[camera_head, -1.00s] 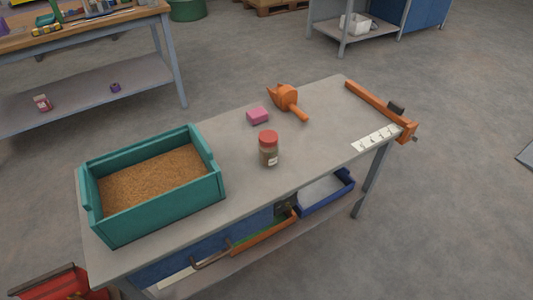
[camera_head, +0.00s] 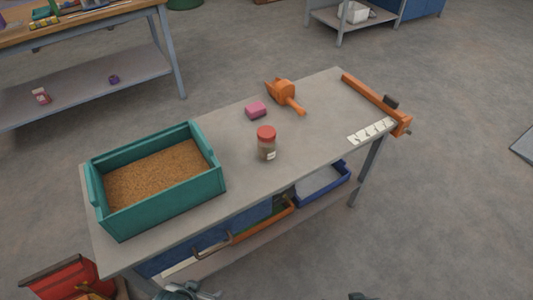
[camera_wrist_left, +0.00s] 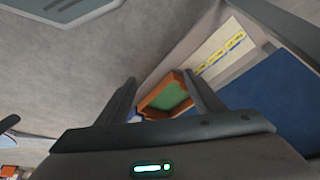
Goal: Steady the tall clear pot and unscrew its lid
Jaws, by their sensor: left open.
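The tall clear pot (camera_head: 267,151) stands upright near the middle of the workbench top. Its red lid (camera_head: 266,133) is on it, and it has brown contents and a white label. My left gripper (camera_head: 190,291) shows at the bottom edge of the head view, in front of the bench and well apart from the pot. In the left wrist view its two dark fingers (camera_wrist_left: 162,92) are spread with nothing between them; the pot is not seen there. A small dark piece at the bottom edge of the head view may be my right gripper (camera_head: 358,296); its jaws cannot be made out.
A teal crate of grain (camera_head: 102,197) fills the bench's left end. A pink block (camera_head: 256,111), an orange tool (camera_head: 285,93) and an orange bar (camera_head: 374,101) lie behind and right of the pot. Trays, one blue (camera_head: 322,185), sit on the lower shelf. Bench around the pot is clear.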

